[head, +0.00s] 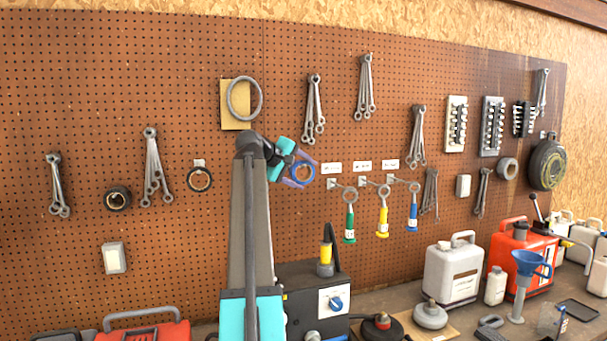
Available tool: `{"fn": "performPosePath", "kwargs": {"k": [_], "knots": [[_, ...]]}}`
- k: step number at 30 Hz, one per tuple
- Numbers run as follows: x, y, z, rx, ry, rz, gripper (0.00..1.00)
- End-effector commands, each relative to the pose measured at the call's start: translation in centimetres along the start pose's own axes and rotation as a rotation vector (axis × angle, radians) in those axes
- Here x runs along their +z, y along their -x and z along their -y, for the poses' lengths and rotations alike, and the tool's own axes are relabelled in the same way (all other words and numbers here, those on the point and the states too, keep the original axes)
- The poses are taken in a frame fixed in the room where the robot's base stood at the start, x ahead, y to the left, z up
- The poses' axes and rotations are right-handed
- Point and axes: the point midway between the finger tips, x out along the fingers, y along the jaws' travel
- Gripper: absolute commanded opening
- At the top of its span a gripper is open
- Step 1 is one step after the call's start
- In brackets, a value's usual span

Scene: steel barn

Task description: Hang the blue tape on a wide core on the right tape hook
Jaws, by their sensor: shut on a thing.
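The left hook (335,183), middle hook (365,181) and right hook (393,179) stick out under small white labels too small to read.
A dark ring (199,179), a black roll (117,198) and a grey roll (508,168) hang on the pegboard (300,60). Wrench sets hang around. On the bench below stand a white jug (452,272) and a red can (522,262).

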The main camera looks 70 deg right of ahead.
Motion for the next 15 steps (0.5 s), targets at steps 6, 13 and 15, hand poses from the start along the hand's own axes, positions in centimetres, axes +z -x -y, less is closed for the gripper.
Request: {"fn": "performPosePath", "kwargs": {"k": [6, 13, 15], "knots": [[-0.01, 0.01, -0.02, 0.0, 0.0, 0.0, 0.39], [-0.01, 0.02, -0.02, 0.0, 0.0, 0.0, 0.84], [0.0, 0.02, -0.01, 0.0, 0.0, 0.0, 0.84]]}}
